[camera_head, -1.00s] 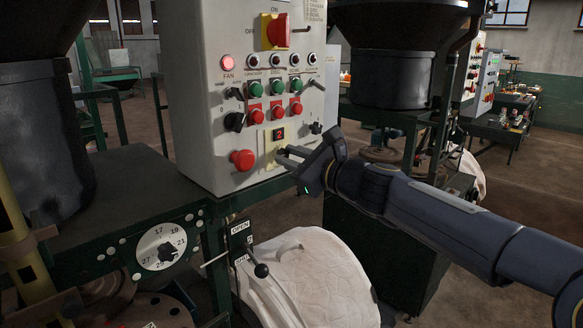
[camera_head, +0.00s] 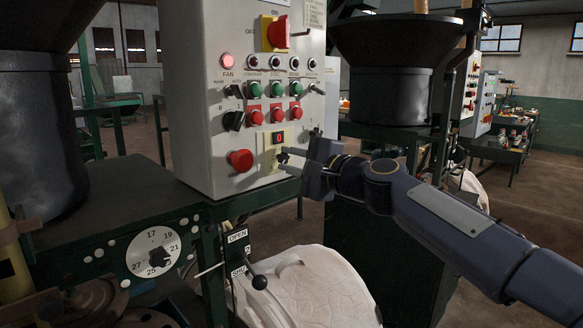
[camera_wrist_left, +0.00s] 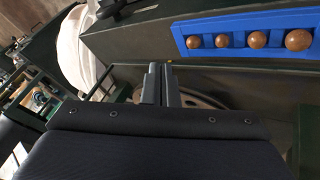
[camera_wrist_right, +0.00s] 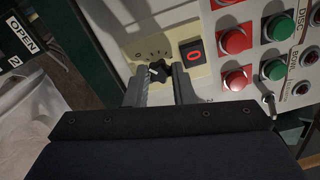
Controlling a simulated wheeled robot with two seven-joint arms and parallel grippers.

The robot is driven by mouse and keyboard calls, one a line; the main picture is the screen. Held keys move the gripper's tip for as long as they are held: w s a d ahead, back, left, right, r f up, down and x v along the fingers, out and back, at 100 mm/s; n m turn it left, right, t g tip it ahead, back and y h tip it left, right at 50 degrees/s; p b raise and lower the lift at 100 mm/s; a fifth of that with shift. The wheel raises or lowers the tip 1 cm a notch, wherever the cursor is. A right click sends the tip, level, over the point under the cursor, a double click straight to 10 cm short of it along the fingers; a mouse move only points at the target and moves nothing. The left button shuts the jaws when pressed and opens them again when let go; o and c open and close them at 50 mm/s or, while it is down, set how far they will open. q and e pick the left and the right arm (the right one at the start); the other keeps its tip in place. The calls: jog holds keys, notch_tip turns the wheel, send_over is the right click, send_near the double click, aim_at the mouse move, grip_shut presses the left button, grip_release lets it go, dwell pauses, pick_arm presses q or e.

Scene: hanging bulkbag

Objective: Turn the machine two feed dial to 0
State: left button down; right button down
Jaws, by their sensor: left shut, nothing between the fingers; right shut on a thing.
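The feed dial is a small black knob (camera_wrist_right: 159,70) on a cream plate (camera_wrist_right: 150,48) with faint marks around it. A black square with a red 0 (camera_wrist_right: 193,55) sits beside it, and also shows in the head view (camera_head: 278,138). My right gripper (camera_head: 284,158) reaches the plate on the grey control panel (camera_head: 205,90). In the right wrist view its fingers (camera_wrist_right: 160,76) are shut on the knob, which shows between their tips. The knob's exact setting cannot be read. My left gripper (camera_wrist_left: 160,72) is shut and empty, seen only in the left wrist view.
Red and green buttons (camera_head: 255,117) and a red emergency knob (camera_head: 241,160) are close by on the panel. A numbered dial (camera_head: 154,252) and an OPEN/SHUT lever (camera_head: 260,282) sit below. A blue tray (camera_wrist_left: 180,42) with brown balls lies ahead of the left gripper.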

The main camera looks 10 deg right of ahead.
jog(key=shift+n, duration=0.7)
jog(key=shift+f, duration=0.1)
jog(key=c, duration=1.2)
grip_release()
jog(key=shift+c, duration=0.2)
jog(key=b+v, duration=0.2)
jog(key=v, duration=0.6)
jog(key=shift+w, duration=0.1)
